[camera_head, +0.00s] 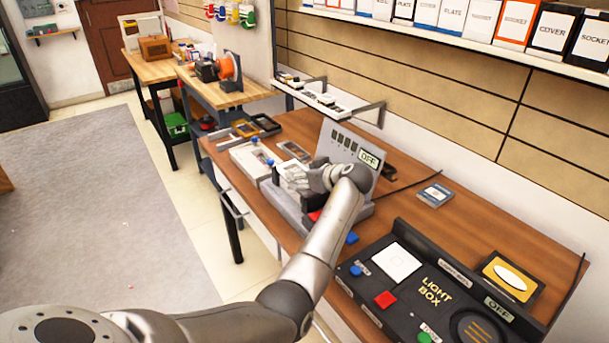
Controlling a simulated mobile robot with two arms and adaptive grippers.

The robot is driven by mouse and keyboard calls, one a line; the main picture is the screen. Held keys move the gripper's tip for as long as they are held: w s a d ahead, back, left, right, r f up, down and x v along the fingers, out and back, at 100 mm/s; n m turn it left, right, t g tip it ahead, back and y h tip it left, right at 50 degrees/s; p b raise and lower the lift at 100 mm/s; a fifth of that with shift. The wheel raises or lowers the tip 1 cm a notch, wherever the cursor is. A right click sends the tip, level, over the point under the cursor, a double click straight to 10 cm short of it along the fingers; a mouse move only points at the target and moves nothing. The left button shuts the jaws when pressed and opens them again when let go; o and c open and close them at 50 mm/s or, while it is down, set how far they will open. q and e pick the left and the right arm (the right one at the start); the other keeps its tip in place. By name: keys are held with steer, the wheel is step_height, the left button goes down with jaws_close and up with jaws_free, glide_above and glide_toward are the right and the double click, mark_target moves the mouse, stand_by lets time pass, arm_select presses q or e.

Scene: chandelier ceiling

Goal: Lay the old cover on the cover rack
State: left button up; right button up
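My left arm reaches in from the bottom left, and its gripper (306,180) is over the grey test unit (283,203) on the wooden bench. A pale plate-like piece (290,170) shows right at the fingertips. I cannot tell whether it is the old cover or whether the fingers hold it. The hand and wrist hide part of the unit. A narrow rack (345,103) with light plates on it is fixed to the wall behind the bench; it may be the cover rack. My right gripper is not in view.
A panel reading OFF (350,150) stands behind the hand. A black light box (430,285) with coloured buttons fills the near right. A white tray (250,160) and dark frames (265,123) lie at the bench's far end. Boxes line the upper shelf (470,40).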

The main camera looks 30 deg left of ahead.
arm_select(q)
steer(key=shift+f, duration=0.1)
steer(key=shift+f, duration=0.2)
steer(key=o, duration=1)
steer(key=shift+c, duration=0.2)
